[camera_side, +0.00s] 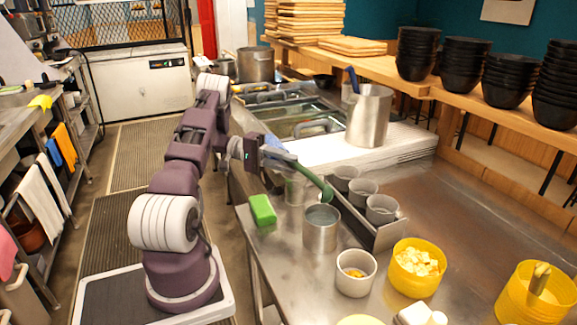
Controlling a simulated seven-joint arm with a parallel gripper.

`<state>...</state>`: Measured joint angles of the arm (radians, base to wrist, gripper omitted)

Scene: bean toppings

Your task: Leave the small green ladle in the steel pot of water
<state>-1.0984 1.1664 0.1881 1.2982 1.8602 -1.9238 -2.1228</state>
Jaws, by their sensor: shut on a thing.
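My gripper (277,155) is shut on the green ladle (311,179) and holds it above the counter. The ladle slants down to the right. Its bowl end is close to the rim of the steel pot of water (320,236), seen just above and behind it in the picture. I cannot tell whether the ladle is over the pot's opening or touching its rim. The pot stands upright on the steel counter, with a greyish surface showing inside.
A metal tray with several grey cups (363,193) stands right of the pot. A green block (262,210) lies at the counter's left edge. A white cup (355,273) and a yellow tub (416,268) stand in front. A tall steel container (369,117) stands behind.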

